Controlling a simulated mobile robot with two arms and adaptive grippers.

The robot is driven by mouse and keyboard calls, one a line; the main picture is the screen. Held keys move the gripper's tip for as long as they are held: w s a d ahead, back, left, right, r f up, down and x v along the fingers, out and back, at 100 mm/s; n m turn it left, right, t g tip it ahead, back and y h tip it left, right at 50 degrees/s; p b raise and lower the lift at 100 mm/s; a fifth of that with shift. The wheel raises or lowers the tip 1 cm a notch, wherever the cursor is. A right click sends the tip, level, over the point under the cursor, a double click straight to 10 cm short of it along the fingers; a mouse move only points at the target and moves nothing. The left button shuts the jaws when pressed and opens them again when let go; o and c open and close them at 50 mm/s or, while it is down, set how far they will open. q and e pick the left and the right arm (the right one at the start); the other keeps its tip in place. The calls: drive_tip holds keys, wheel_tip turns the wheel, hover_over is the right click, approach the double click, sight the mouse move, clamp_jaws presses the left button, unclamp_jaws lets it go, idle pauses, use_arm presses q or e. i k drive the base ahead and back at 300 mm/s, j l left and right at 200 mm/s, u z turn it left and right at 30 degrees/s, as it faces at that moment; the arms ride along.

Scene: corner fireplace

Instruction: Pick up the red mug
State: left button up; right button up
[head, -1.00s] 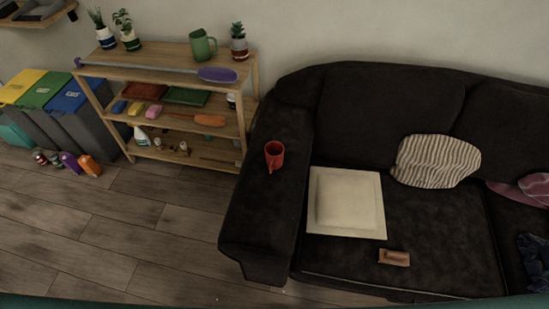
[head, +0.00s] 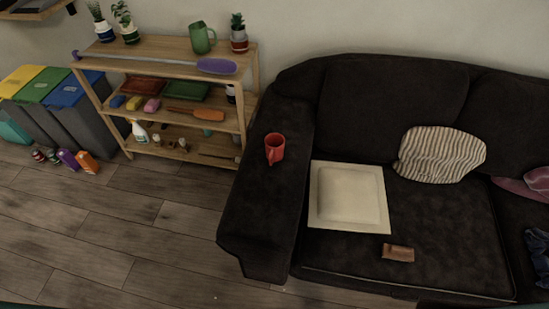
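The red mug (head: 274,149) stands upright on the left armrest (head: 262,190) of the dark sofa. Its open top faces up, and its handle shows at the front, toward me. Nothing covers it. Neither of my grippers is in the head view.
The wooden floor (head: 120,235) at front left is clear.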

sight(274, 142)
drive_tip(key=k+z, duration=0.3)
drive_tip(key=z, duration=0.15)
drive_tip(key=k+l+z, duration=0.15)
drive_tip(key=z, duration=0.3)
drive_tip(key=i+j+z, duration=0.1)
drive_tip(key=j+z, duration=0.2)
drive_tip(key=j, duration=0.85)
drive_tip(key=j+z, duration=0.3)
drive_tip(key=j, duration=2.2)
